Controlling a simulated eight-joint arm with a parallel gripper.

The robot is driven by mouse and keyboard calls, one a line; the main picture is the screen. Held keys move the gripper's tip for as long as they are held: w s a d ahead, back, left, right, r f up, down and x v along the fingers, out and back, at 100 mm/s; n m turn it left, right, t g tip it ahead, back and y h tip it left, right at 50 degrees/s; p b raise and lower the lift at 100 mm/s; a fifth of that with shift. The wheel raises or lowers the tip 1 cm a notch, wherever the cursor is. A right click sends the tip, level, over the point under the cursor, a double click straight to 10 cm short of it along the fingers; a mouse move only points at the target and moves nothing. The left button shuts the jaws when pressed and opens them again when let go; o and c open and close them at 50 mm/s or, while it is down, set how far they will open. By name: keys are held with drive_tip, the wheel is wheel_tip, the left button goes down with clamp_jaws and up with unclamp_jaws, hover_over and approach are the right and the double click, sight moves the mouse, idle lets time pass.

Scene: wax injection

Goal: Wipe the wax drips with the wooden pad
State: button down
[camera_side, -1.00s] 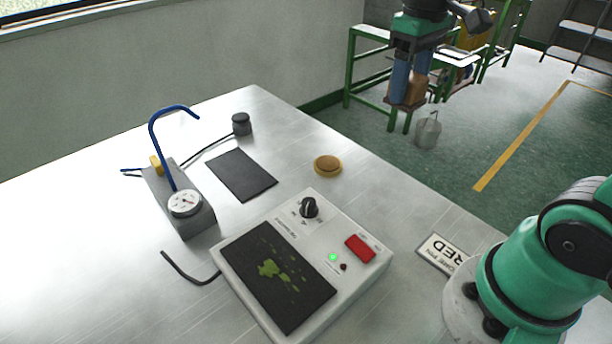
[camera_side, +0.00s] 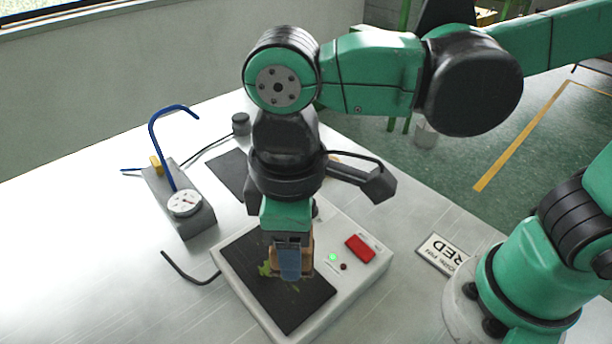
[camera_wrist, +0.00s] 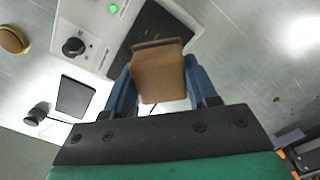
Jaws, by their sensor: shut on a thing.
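My gripper (camera_side: 289,262) is shut on the wooden pad (camera_side: 307,254), a brown block that shows between the blue fingers in the wrist view (camera_wrist: 160,75). The pad is over the dark plate (camera_side: 310,305) of the white machine (camera_side: 354,288), low at its surface. I cannot tell for certain whether it touches. Green-yellow wax drips (camera_side: 265,269) show on the plate just left of the fingers.
A gauge stand with a blue hose (camera_side: 185,207) stands at the left. A dark mat (camera_side: 232,170) and a small dark cylinder (camera_side: 241,124) lie behind.

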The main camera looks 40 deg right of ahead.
sight(295, 292)
drive_tip(key=shift+f, duration=4)
drive_tip(key=shift+w+r, duration=0.2)
drive_tip(key=shift+w, duration=2.6)
drive_tip(key=shift+w+f, duration=0.15)
drive_tip(key=shift+w, duration=1.35)
drive_tip(key=shift+s, duration=3.05)
drive_tip(key=shift+s+r, duration=0.2)
drive_tip(key=shift+s, duration=0.2)
drive_tip(key=shift+s+f, duration=0.2)
drive_tip(key=shift+s, duration=0.15)
drive_tip(key=shift+s+r, duration=0.2)
drive_tip(key=shift+s, duration=0.2)
drive_tip(key=shift+s+r, duration=0.1)
drive_tip(key=shift+r, duration=3.75)
